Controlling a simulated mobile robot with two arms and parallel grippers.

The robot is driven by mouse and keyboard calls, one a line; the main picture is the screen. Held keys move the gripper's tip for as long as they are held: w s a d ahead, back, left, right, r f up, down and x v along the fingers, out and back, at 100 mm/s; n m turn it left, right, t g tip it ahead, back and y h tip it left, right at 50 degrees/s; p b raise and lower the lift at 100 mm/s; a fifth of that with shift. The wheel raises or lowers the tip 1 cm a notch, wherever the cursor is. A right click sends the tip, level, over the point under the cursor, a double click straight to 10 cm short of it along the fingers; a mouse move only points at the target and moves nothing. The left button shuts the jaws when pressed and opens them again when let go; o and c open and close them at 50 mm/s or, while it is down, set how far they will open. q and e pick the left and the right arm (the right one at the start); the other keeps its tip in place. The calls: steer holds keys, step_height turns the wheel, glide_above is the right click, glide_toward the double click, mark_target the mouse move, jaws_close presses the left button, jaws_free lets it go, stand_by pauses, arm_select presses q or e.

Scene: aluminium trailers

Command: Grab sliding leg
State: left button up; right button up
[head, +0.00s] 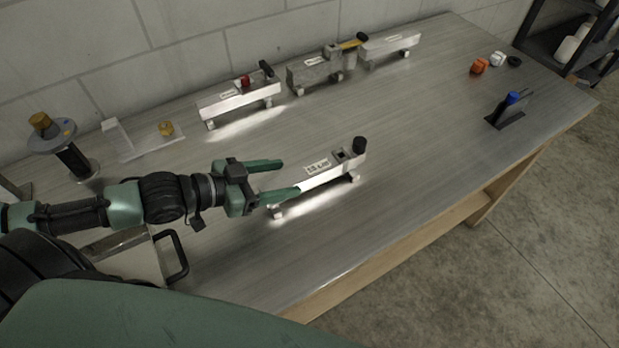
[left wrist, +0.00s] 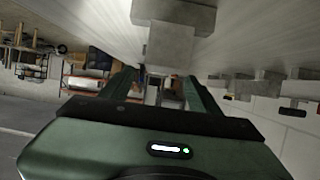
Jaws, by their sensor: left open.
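The nearest aluminium trailer (head: 322,174) stands on the table on small feet. It has a label, a square block with a dark opening and a black knob (head: 359,145) at its far right end. My left gripper (head: 290,177) is open at the trailer's left end, and its nearer finger overlaps that end in the head view. In the left wrist view, a pale metal block (left wrist: 167,46) of the trailer lies ahead of the open fingers (left wrist: 158,80), with a narrow part between them. I cannot tell which part is the sliding leg. My right gripper is not in view.
Several more trailers stand along the wall, one with a red part (head: 245,82). A round-topped stand (head: 70,155) and a clear bracket (head: 125,140) are at the left. A blue-topped item (head: 512,98) sits in a dark holder at the right. The table's right front is clear.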

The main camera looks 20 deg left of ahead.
mark_target(303, 173)
arm_select(q)
steer(key=shift+r+x, duration=0.2)
steer(key=shift+x, duration=2.35)
steer(key=shift+w+d+f, duration=0.3)
steer(key=shift+w+d, duration=0.15)
steer(key=shift+w, duration=0.05)
steer(key=shift+c, duration=0.3)
jaws_close()
steer(key=shift+r, duration=0.15)
